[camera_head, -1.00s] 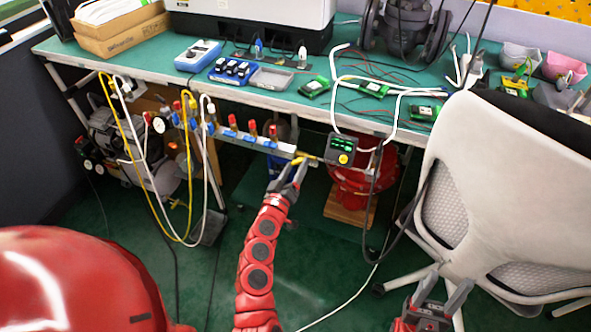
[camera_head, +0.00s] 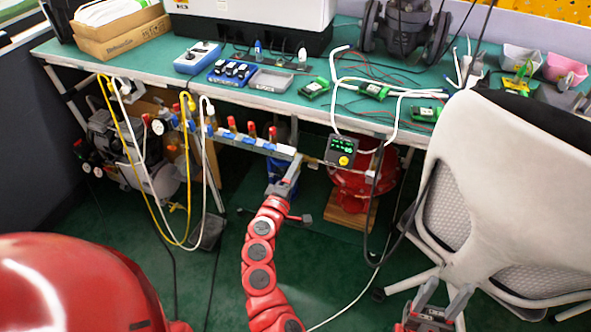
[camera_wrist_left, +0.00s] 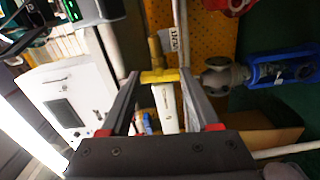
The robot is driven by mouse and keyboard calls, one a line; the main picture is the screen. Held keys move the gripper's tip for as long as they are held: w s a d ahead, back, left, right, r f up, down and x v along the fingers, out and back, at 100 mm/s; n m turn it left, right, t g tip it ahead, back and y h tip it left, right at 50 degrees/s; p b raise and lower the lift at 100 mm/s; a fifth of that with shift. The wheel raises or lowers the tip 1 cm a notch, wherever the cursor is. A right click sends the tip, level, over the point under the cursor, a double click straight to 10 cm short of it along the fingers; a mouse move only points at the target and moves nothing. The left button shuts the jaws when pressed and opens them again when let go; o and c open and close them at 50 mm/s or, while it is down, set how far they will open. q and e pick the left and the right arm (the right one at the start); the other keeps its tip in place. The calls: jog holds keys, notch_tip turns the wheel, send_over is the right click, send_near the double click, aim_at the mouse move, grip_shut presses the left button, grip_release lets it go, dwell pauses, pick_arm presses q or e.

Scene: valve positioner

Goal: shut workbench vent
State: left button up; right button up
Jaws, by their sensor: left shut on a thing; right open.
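The vent valve's yellow handle (camera_wrist_left: 160,75) lies between the fingertips of my left gripper (camera_wrist_left: 158,78) in the wrist view, with a brass fitting and a small white tag (camera_wrist_left: 174,40) beside it. In the head view my left gripper (camera_head: 290,172) is shut at the right end of the grey manifold bar (camera_head: 255,144), under the workbench (camera_head: 120,75) edge. The fingers hide most of the handle there. My right gripper (camera_head: 446,291) is open and empty, low at the right, in front of the chair.
A white office chair (camera_head: 520,190) fills the right side. A box with a green display (camera_head: 341,148) hangs just right of my left gripper. Yellow and white hoses (camera_head: 205,150) hang at the left. A red vessel (camera_head: 352,185) stands under the bench.

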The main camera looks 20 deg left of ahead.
pick_arm(q)
jog(key=shift+n, duration=0.6)
jog(key=o, duration=1.4)
jog(key=shift+c, duration=0.2)
jog(key=s, duration=1.7)
jog(key=shift+s+a+b, duration=0.25)
jog(key=shift+a+b, duration=0.05)
jog(key=shift+b, duration=0.05)
jog(key=shift+w+f, duration=0.1)
